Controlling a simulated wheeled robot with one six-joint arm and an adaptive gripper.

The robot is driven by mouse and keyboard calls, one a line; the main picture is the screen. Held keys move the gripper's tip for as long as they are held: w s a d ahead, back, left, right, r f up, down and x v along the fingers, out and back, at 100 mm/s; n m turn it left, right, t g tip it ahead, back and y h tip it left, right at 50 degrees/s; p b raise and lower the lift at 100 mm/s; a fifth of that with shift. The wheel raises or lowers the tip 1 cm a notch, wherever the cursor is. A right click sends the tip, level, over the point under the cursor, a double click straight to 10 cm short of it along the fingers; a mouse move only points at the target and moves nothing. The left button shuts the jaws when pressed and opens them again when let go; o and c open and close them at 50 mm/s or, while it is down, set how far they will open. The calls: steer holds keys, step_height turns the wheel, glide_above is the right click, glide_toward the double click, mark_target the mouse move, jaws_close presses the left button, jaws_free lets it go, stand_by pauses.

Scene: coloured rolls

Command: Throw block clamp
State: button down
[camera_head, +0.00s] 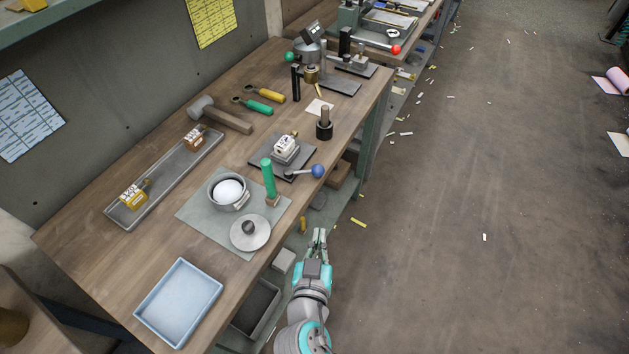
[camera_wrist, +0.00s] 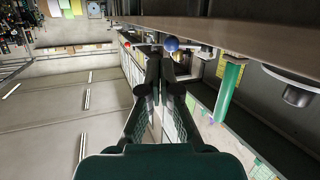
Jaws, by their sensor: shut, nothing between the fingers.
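A block clamp sits on a dark plate (camera_head: 262,166) near the bench's right edge, with a pale block (camera_head: 286,147) on it. Its lever ends in a blue ball (camera_head: 318,171) at the bench's edge. The blue ball also shows in the wrist view (camera_wrist: 171,43), just beyond my fingertips in the picture. My gripper (camera_head: 319,234) is shut and empty. It is off the bench's right side, below the clamp in the head view and apart from the lever. In the wrist view my gripper's fingers (camera_wrist: 160,62) point toward the ball.
A green upright roll (camera_head: 269,180), a pot with white contents (camera_head: 228,191) and a round lid (camera_head: 250,233) stand between the clamp and the blue tray (camera_head: 180,301). A black post (camera_head: 324,127) stands behind the lever. The floor to the right is open.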

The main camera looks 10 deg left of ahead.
steer(key=a+r+m, duration=0.1)
steer(key=a+r, duration=0.2)
steer(key=a, duration=0.1)
glide_toward(316, 175)
steer(key=shift+t+h, duration=0.3)
steer(key=shift+h, duration=0.1)
steer(key=w, duration=0.2)
steer(key=w+f, duration=0.1)
steer(key=w, duration=0.1)
steer(key=w+f, duration=0.1)
steer(key=w, duration=0.2)
steer(key=shift+a, duration=0.2)
steer(key=shift+r, duration=0.1)
